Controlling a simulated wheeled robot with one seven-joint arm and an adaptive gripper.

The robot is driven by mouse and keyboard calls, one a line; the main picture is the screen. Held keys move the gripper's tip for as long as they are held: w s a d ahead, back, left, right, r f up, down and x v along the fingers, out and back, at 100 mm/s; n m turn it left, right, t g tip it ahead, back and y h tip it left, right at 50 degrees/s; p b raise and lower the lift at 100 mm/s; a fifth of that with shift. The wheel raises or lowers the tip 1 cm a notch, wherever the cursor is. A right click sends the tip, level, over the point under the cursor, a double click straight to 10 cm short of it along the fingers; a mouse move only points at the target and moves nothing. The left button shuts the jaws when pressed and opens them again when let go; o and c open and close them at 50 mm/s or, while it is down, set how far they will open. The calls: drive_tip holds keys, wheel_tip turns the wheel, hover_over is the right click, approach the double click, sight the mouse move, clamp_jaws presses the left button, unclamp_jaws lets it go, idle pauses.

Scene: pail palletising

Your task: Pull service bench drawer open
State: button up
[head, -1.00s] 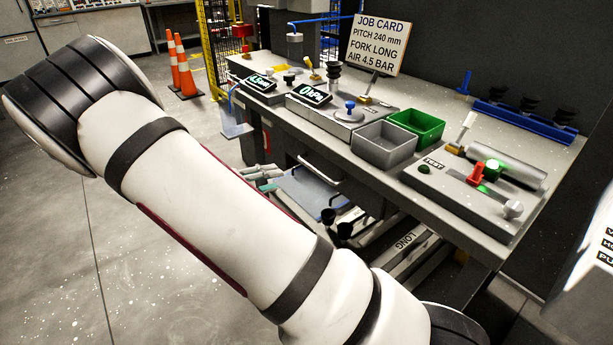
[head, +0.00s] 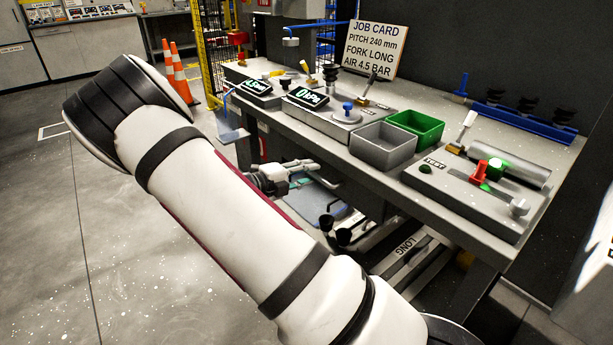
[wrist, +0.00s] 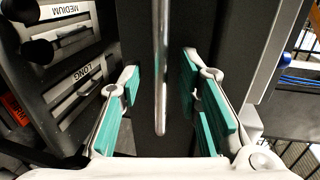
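The service bench (head: 545,150) stands at the right in the head view. My gripper (wrist: 160,88) is open, with green pads on both fingers. In the wrist view a slim metal bar handle (wrist: 160,60) runs between the two fingers, with a gap on each side. Behind it is a dark drawer front (wrist: 142,40), which looks closed. I cannot tell how deep the bar sits between the pads. In the head view my gripper (head: 300,178) is just under the bench's front edge, and the drawer is mostly hidden there.
Racks labelled MEDIUM (wrist: 70,10) and LONG (wrist: 92,75) with dark knobs are left of my gripper. On the bench stand a grey bin (head: 383,148), a green bin (head: 417,128), a test panel (head: 465,195) and a job card (head: 376,48). Orange cones (head: 178,75) stand on the floor.

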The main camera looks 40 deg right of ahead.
drive_tip(key=shift+d, duration=0.25)
clamp_jaws()
drive_tip(key=f+p+v, duration=0.2)
drive_tip(key=f+v, duration=0.1)
drive_tip(key=v, duration=1.1)
drive_tip(key=a+f+p+v, duration=0.1)
drive_tip(key=f+p+v, duration=0.1)
drive_tip(key=v, duration=1.2)
drive_tip(key=shift+f+p, duration=0.35)
drive_tip(key=shift+f, duration=0.1)
unclamp_jaws()
drive_tip(key=shift+w, duration=0.1)
